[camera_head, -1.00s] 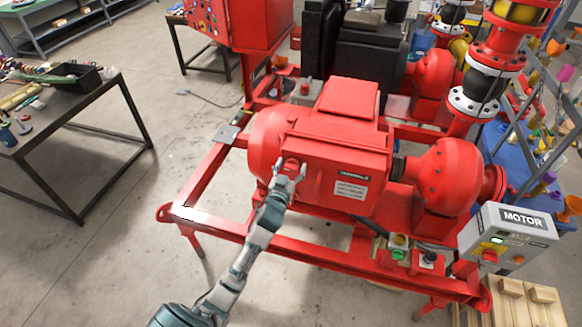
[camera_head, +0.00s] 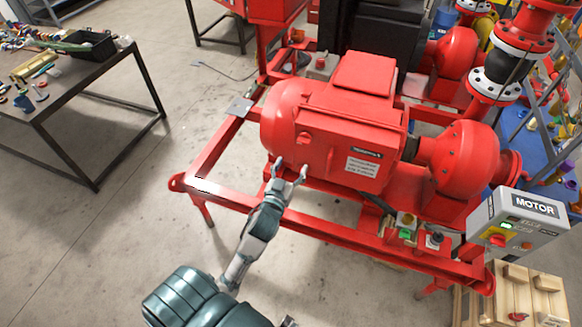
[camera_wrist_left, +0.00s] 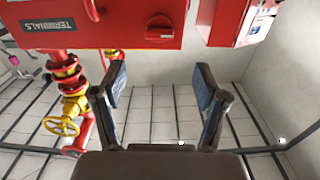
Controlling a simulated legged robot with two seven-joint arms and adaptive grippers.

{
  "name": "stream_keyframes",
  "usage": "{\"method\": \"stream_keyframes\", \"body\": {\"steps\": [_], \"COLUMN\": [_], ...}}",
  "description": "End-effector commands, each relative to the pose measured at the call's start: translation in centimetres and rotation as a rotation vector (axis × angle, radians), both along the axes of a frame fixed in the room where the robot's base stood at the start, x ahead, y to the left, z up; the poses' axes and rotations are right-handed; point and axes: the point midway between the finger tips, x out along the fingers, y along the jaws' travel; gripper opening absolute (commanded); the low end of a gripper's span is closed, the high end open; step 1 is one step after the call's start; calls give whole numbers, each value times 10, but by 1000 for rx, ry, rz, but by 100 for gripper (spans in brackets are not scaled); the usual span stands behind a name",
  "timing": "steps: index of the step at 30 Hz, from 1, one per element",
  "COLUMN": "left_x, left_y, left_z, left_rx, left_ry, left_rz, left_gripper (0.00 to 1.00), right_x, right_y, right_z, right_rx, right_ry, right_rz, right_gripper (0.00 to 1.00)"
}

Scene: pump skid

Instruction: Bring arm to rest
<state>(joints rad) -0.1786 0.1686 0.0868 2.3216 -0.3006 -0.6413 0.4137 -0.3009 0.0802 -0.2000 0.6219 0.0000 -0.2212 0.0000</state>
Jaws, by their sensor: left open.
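My left gripper (camera_head: 288,174) is open and empty in the head view, just in front of the red motor housing's lower near side. In the left wrist view its two fingers (camera_wrist_left: 160,88) are spread apart with nothing between them. The red motor (camera_head: 345,130) sits on the red skid frame. A round red knob (camera_head: 304,137) is on the motor's terminal box, up and right of the gripper. In the wrist view the knob (camera_wrist_left: 159,28) and a "TERMINALS" label (camera_wrist_left: 48,25) show above the fingers, apart from them. My right gripper is not in view.
The skid's red rail (camera_head: 225,194) runs below my left gripper. A grey MOTOR control box (camera_head: 517,225) stands at the right, by small buttons (camera_head: 405,235). A workbench (camera_head: 75,85) with tools stands at the left. Open floor lies between the bench and skid.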

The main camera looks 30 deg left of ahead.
Motion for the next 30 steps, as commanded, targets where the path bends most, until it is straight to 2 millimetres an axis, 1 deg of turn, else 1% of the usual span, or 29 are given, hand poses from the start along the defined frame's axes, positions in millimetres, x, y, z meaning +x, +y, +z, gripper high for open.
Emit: {"method": "stream_keyframes", "body": {"steps": [13, 14, 16, 17, 20, 21, 23, 24, 26, 27, 29, 30], "left_x": [1, 2, 6, 8, 17, 19, 18, 15, 7, -1, -16, -29], "left_y": [0, 0, -1, -2, -6, -9, -15, -18, -25, -29, -36, -40], "left_z": [-2, -6, -23, -36, -98, -130, -181, -214, -264, -297, -345, -376], "left_rx": [0, 0, -1, -1, -2, -2, -4, -6, -6, -8, -9, -10], "left_ry": [4, 10, 41, 64, 168, 221, 307, 361, 444, 498, 580, 635], "left_rz": [-1, -2, -7, -11, -30, -42, -60, -73, -93, -106, -126, -140], "left_gripper": [73, 73, 73, 73, 73, 73, 73, 73, 73, 73, 73, 73], "right_x": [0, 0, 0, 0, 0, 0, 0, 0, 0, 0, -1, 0], "right_y": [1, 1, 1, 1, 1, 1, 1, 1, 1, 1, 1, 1], "right_z": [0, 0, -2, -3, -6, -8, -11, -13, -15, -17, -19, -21], "right_rx": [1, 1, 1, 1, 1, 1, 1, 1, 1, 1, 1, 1], "right_ry": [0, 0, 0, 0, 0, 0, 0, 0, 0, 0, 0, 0], "right_rz": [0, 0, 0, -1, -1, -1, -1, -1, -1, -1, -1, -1], "right_gripper": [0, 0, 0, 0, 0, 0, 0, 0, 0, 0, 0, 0]}}
